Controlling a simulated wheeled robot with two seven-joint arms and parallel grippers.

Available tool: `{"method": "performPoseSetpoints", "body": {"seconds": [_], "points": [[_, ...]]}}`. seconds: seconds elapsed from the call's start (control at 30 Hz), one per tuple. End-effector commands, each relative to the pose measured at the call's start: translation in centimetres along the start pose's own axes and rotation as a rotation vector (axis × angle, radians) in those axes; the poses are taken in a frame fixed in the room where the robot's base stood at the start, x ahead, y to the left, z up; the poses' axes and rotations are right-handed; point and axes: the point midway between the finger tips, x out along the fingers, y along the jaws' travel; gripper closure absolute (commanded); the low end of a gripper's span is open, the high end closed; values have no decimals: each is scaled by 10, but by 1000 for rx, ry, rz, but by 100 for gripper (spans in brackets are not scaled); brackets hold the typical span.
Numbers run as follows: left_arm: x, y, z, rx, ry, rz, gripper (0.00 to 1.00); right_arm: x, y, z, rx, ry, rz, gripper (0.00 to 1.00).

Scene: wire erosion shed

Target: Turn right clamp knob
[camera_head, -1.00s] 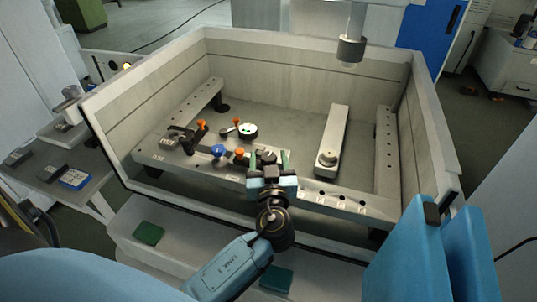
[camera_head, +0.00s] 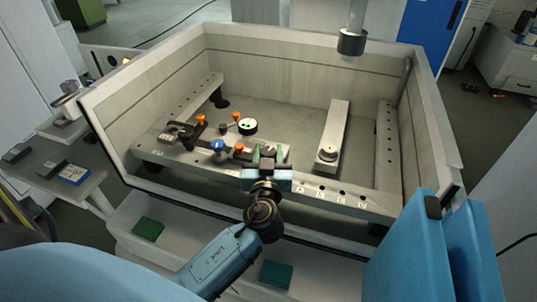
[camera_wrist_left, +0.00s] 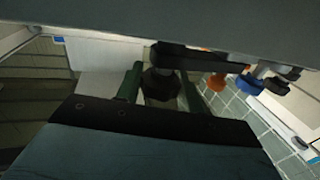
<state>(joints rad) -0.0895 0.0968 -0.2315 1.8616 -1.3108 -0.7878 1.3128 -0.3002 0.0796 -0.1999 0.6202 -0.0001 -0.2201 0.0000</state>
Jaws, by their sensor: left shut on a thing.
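My left gripper (camera_head: 268,154) reaches over the front rail (camera_head: 310,188) of the tank. Its green fingers are shut on a black knob, the right clamp knob (camera_wrist_left: 160,84), with one finger on each side of it in the left wrist view. In the head view the knob is mostly hidden by the fingers and wrist. A dark clamp arm (camera_wrist_left: 190,57) runs right from above the knob in the wrist view. The left clamp (camera_head: 183,134), dark with an orange knob, stands further left on the rail. My right gripper is out of view.
A blue knob (camera_head: 218,146), an orange knob (camera_head: 239,148) and a round dial (camera_head: 247,126) sit close left of the gripper. A long grey bar (camera_head: 337,125) lies to the right. A cylindrical head (camera_head: 351,42) hangs above the back wall. The tank walls surround the rail.

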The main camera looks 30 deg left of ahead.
Motion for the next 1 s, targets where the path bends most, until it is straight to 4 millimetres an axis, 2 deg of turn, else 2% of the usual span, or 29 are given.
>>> {"method": "performPoseSetpoints", "body": {"seconds": [0.2, 0.57, 0.6, 0.73, 1.0], "points": [[0, -1, 2, 2, 0, 136, 85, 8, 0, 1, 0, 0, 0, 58], [-1, 0, 0, 2, 1, 161, 85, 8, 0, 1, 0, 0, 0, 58], [-1, 0, 0, 2, 1, 160, 58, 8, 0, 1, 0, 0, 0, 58], [-1, 0, 0, 1, 2, 160, 42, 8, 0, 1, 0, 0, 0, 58], [-1, 0, 0, 0, 2, 160, 42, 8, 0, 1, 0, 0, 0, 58]]}}
